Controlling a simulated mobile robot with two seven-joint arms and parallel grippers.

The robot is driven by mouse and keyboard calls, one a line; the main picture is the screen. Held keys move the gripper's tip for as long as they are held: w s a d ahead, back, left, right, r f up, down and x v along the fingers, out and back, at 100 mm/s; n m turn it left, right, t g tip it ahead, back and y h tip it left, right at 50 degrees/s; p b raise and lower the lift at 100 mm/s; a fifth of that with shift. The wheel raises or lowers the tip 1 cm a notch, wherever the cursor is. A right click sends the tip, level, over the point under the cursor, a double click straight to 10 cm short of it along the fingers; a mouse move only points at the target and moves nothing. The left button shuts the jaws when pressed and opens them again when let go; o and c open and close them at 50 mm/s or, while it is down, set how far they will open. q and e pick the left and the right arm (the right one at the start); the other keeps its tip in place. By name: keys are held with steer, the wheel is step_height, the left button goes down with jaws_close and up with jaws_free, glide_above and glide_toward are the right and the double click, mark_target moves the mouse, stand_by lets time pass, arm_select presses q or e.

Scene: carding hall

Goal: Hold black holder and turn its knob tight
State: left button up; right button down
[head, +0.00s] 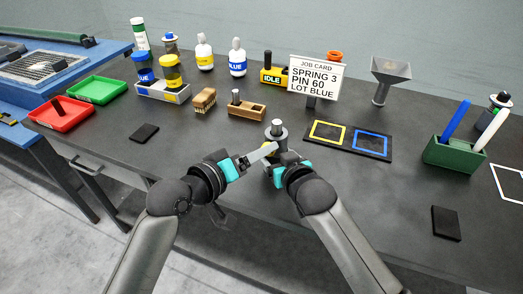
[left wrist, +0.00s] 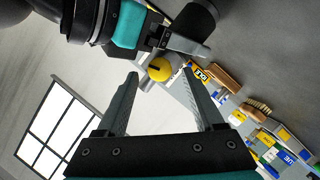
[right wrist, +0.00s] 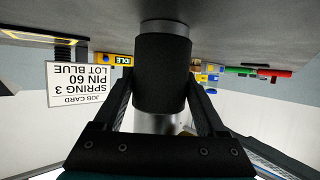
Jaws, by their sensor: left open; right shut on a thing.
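The black holder (right wrist: 162,75) is a thick dark cylinder between the fingers of my right gripper (right wrist: 165,100), which is shut on it. Grey metal shows above and below it in the right wrist view. My left gripper (head: 260,155) is open. Its fingertips lie on either side of the knob in the left wrist view; I cannot tell whether they touch it.
A wooden block with a pin (head: 246,107) and a brush (head: 205,99) lie behind left. A job card (head: 316,77) stands behind. A dark board with yellow and blue squares (head: 345,139) lies right, then a green pen box (head: 452,154). Table left of the grippers is mostly clear.

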arm_select(q)
steer(key=shift+x, duration=0.8)
jaws_close()
